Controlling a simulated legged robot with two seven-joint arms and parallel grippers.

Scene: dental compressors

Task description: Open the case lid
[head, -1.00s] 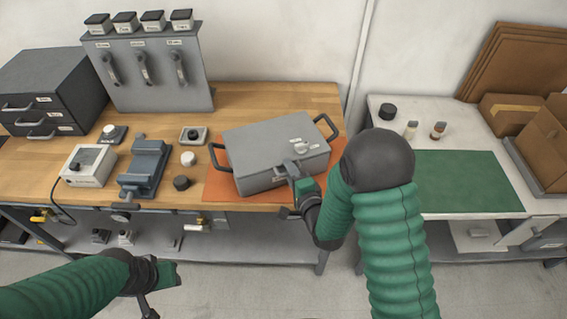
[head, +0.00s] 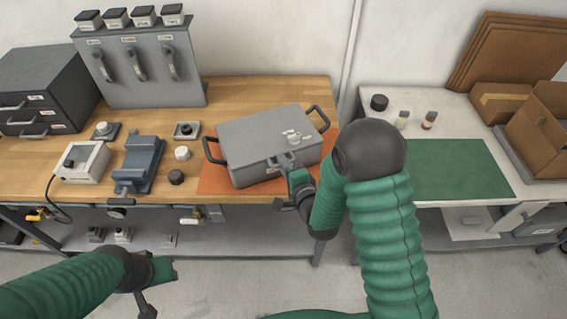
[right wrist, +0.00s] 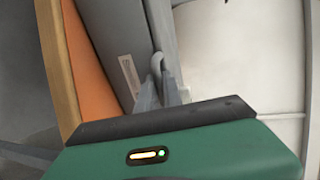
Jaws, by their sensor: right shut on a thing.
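The grey case (head: 250,137) sits on an orange mat (head: 213,184) at the front of the wooden bench. Its lid is down, with side handles and a small light fitting on top. My right gripper (head: 285,163) is at the front edge of the case, shut on a grey latch-like part there. In the right wrist view the fingers (right wrist: 163,92) close around a hooked grey piece (right wrist: 158,63) beside the case's labelled front wall (right wrist: 120,45). My left gripper (head: 156,285) hangs low at the left, in front of the bench, away from the case; its fingers are unclear.
On the bench (head: 240,90) left of the case stand a vise (head: 140,163), small knobs (head: 182,153), a white box (head: 82,162), drawers (head: 45,85) and a panel (head: 150,65). A right-hand table carries a green mat (head: 455,167), bottles and cardboard boxes (head: 540,130).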

